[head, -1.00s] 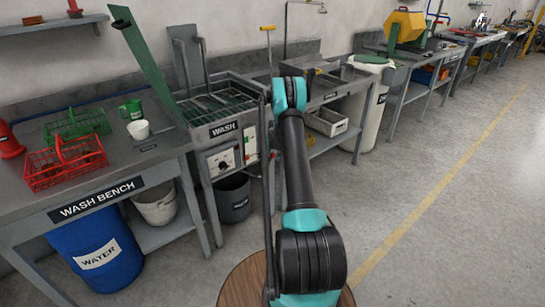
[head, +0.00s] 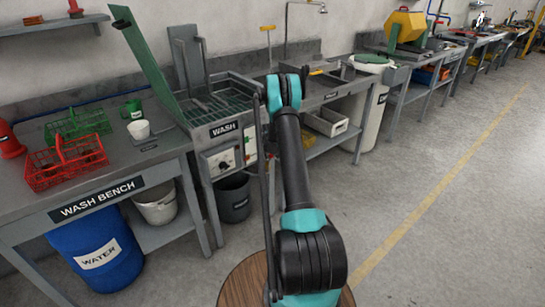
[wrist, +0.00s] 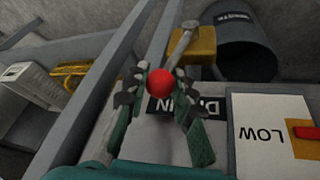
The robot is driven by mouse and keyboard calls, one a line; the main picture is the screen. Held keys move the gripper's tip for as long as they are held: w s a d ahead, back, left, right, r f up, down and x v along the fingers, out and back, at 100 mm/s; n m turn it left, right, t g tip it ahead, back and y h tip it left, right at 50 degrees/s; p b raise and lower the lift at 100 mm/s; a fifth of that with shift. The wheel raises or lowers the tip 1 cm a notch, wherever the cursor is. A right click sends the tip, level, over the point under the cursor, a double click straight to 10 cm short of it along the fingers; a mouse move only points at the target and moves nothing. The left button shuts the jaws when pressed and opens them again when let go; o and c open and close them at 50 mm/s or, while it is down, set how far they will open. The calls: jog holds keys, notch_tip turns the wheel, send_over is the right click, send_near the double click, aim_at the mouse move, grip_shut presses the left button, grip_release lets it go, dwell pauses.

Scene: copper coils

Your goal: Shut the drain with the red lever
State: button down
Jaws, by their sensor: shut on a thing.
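In the wrist view, the lever's round red knob (wrist: 160,82) sits between the fingers of my gripper (wrist: 163,76), which is shut on it. A grey metal rod (wrist: 182,43) runs from behind the knob up and right, past a yellow block (wrist: 198,46). The DRAIN label (wrist: 165,107) is behind the fingers, partly covered. In the head view, my arm hides the gripper and the lever. The wash unit (head: 226,143) stands left of my arm there. I cannot tell the drain's state.
A panel marked LOW (wrist: 262,150) with a red-orange handle (wrist: 303,133) is close to the right finger. A dark bucket (wrist: 247,50) is beyond the yellow block. The wash bench (head: 120,175) stands at left; the floor at right (head: 450,240) is clear.

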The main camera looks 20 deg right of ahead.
jog(key=shift+s+a+r+n+t+h, duration=0.15)
jog(key=shift+s+a+t+h, duration=0.15)
jog(key=shift+a+h, duration=0.35)
jog(key=shift+s+a+n+t+h, duration=0.15)
jog(key=shift+a+t+h, duration=0.15)
jog(key=shift+a+h, duration=0.3)
jog(key=c, duration=1.3)
grip_release()
jog(key=shift+o, duration=0.2)
jog(key=shift+r, duration=0.1)
jog(key=v, duration=1.2)
